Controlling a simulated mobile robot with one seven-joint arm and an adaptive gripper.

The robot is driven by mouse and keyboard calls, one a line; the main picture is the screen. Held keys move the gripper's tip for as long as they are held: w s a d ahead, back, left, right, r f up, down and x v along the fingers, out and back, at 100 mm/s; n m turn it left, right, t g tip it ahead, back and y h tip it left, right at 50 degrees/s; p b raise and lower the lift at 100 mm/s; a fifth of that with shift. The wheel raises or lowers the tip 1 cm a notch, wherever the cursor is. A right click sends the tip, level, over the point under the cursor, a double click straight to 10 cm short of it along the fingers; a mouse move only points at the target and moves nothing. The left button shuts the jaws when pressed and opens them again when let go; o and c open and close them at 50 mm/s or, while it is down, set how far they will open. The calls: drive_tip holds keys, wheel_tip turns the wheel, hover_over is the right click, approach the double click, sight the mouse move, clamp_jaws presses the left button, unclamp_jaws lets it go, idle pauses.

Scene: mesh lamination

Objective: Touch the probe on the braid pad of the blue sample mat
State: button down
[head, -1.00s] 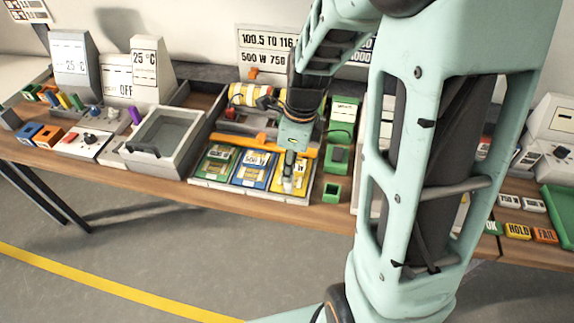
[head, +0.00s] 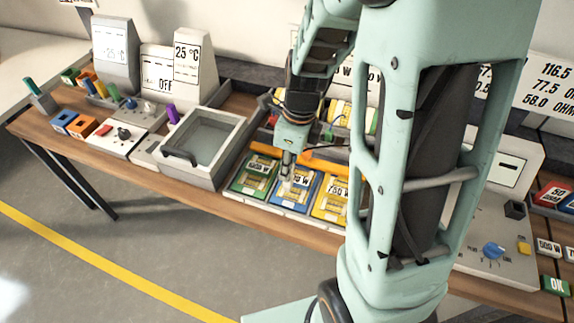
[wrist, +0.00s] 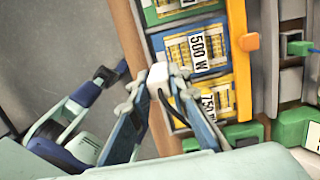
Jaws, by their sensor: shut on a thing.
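The blue sample mat (head: 277,203) lies between the green mat (head: 240,187) and the yellow mat (head: 321,215). Its 500 W label and yellow woven patch show in the wrist view (wrist: 160,56). My gripper (head: 287,180) is over the blue mat, pointing down, and covers part of it and its label in the head view. In the wrist view my gripper (wrist: 162,84) is shut on the pale probe (wrist: 157,72), whose end shows near the mat's left edge. I cannot tell whether the probe touches the mat. Most of the probe is hidden by the fingers.
An orange bar (head: 325,163) runs along the back of the mats. A grey open tray (head: 236,150) stands to their left. A meter box with a blue knob (head: 493,250) stands at the right. My arm hides the bench right of the yellow mat.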

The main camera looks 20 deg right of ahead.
sight(288, 185)
drive_tip(key=shift+f+b, duration=2.75)
drive_tip(key=shift+f, duration=0.25)
drive_tip(key=shift+s+f, duration=0.15)
drive_tip(key=shift+f, duration=0.4)
wheel_tip(288, 185, up, 7)
drive_tip(key=p, duration=0.6)
drive_tip(key=shift+r+p, duration=0.1)
drive_tip(key=shift+p, duration=0.3)
idle(1.0)
